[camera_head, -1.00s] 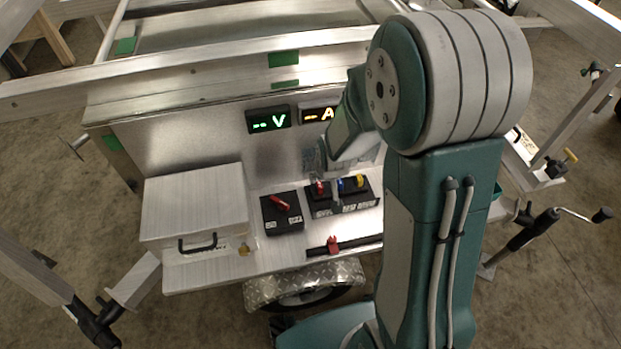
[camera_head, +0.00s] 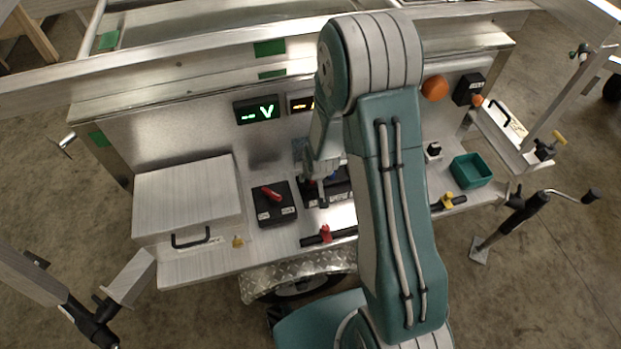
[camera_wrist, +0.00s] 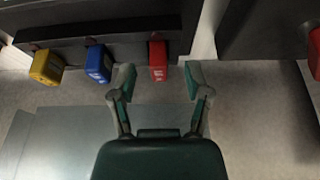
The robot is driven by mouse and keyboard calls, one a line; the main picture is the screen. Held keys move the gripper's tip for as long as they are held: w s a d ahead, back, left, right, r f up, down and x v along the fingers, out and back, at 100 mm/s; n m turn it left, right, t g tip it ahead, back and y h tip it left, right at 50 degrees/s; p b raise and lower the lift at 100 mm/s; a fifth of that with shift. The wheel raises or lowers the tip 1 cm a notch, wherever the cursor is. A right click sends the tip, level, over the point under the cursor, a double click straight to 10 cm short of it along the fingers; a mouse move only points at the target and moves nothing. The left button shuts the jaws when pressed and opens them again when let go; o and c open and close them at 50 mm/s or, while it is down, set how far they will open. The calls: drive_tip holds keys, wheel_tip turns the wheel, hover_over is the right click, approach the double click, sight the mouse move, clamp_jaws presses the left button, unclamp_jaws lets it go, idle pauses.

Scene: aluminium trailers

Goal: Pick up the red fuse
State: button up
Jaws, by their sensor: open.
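The red fuse (camera_wrist: 158,62) sits in a black fuse holder (camera_wrist: 100,25) in the wrist view. A blue fuse (camera_wrist: 97,65) and a yellow fuse (camera_wrist: 46,67) sit to its left in the same holder. My gripper (camera_wrist: 159,82) is open and empty. Its fingertips are to the left and right of the red fuse in the picture, with gaps; I cannot tell how far its reach overlaps the fuse. In the head view my gripper (camera_head: 318,192) is at the fuse holder, and my arm hides most of the fuses.
A black switch box with a red lever (camera_head: 271,194) stands left of the holder. A black rail with a red clamp (camera_head: 326,233) runs along the front edge. A lidded metal box (camera_head: 188,200) is at left, a green bin (camera_head: 471,171) at right.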

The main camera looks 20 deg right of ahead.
drive_tip(key=shift+x, duration=0.75)
drive_tip(key=shift+d, duration=0.1)
drive_tip(key=shift+c, duration=0.3)
clamp_jaws()
drive_tip(key=shift+r, duration=0.15)
